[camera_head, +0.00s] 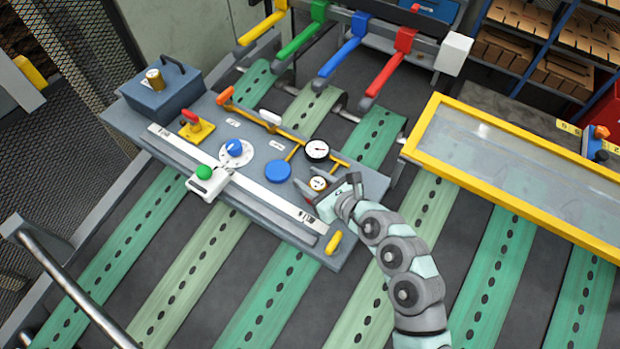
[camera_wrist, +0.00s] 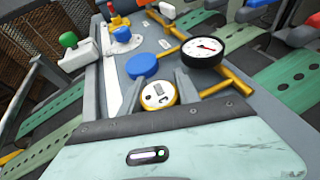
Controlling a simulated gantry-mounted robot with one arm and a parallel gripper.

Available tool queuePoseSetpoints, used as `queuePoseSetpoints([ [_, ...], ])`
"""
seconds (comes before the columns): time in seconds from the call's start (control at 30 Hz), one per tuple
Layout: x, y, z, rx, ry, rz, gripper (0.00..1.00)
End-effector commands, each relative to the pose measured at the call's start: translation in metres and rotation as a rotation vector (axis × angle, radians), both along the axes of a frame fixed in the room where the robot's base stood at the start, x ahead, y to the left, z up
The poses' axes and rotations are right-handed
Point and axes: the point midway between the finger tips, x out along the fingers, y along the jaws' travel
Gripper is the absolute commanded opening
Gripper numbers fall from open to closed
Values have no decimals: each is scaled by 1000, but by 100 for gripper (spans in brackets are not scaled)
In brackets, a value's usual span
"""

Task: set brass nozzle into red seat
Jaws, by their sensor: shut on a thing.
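My gripper (camera_head: 316,181) is over the front right part of the grey panel (camera_head: 200,110). In the wrist view its fingers (camera_wrist: 162,88) are on either side of a small round yellow-rimmed gauge (camera_wrist: 158,94) with a display, and are shut on it. The gauge also shows in the head view (camera_head: 318,184). A short brass cylinder (camera_head: 154,79), which may be the brass nozzle, stands on a blue-grey box (camera_head: 165,97) at the panel's far left, away from my gripper. I cannot pick out a red seat for certain; a red-handled part (camera_head: 192,117) stands on a yellow base.
A blue disc (camera_head: 278,171) and a black-rimmed dial (camera_head: 317,149) are close to my gripper. A blue knob (camera_head: 234,148) and green button (camera_head: 204,172) are further left. Coloured levers (camera_head: 390,65) hang at the back. A yellow-framed glass cover (camera_head: 510,165) lies right.

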Motion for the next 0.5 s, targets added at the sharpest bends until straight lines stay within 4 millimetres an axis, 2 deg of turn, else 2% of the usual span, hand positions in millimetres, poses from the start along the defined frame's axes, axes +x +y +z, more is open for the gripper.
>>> queuePoseSetpoints([
  [0.07, 0, 0, -3, 1, -1, 0, 0],
  [0.1, 0, 0, -3, 1, -1, 0, 40],
  [0.33, 0, 0, -2, 0, 0, 1, 59],
  [0.5, 0, 0, -2, 0, 0, 0, 60],
])
